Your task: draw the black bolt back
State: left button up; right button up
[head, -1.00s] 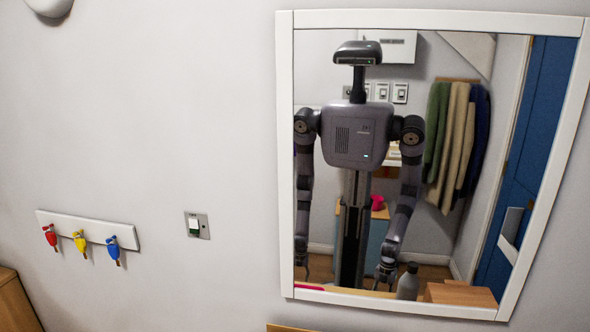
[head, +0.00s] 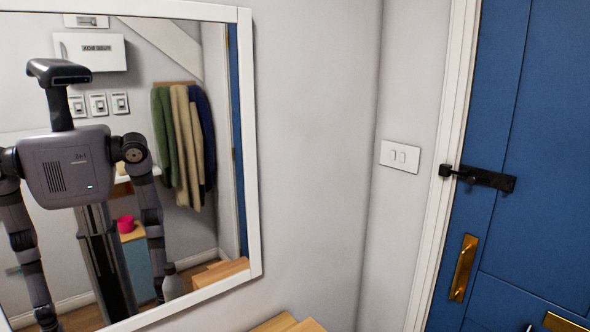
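The black bolt (head: 487,179) is mounted on the blue door (head: 545,130) at the right of the head view. Its bar reaches left across the door's edge to a small black piece (head: 446,171) at the white door frame. A short knob seems to stand on the bar, but it is too small to read clearly. Neither of my grippers shows directly. My body and both arms appear only as a reflection in the mirror at left, with the arms hanging down. The reflected hands are too small or cut off to judge, and nothing of mine touches the bolt.
A white-framed mirror (head: 247,150) hangs on the left wall. A white double switch (head: 400,156) is between the corner and the door frame (head: 440,200). A brass handle (head: 463,268) is below the bolt. A wooden top (head: 288,324) shows at the bottom edge.

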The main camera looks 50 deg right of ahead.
aim_at(471, 179)
jog(key=z, duration=2.55)
